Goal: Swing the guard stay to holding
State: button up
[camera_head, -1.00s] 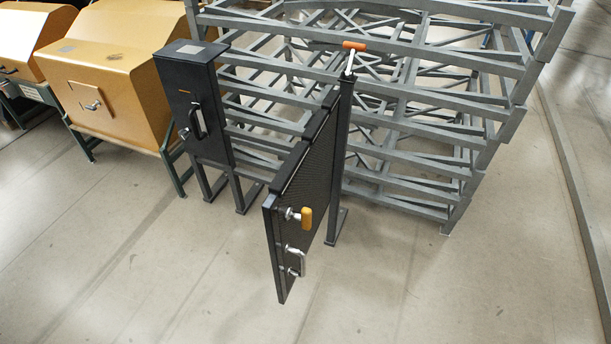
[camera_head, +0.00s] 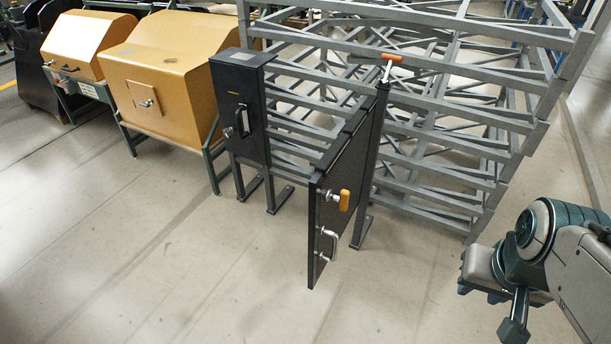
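The guard is a dark mesh panel (camera_head: 345,178), standing swung out from its dark post (camera_head: 372,165). It has a yellow-orange knob (camera_head: 344,200) and a silver pull handle (camera_head: 329,245) on its free-edge side. A small lever with an orange grip (camera_head: 391,57) and a pale shank sits on top of the post; it looks like the guard stay. My arm shows at the lower right, well apart from the guard and the lever. Its end, a grey block with dark teal parts (camera_head: 480,277), is in view, but I cannot make out whether the fingers are open.
A dark box on legs (camera_head: 238,118) with a handle stands left of the guard. Yellow cabinets (camera_head: 180,75) on green stands are further left. Grey stacked racks (camera_head: 440,130) stand close behind the guard. The floor in front (camera_head: 220,270) is clear.

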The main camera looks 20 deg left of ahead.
aim_at(391, 59)
jog(key=u, duration=0.8)
jog(key=i, duration=1)
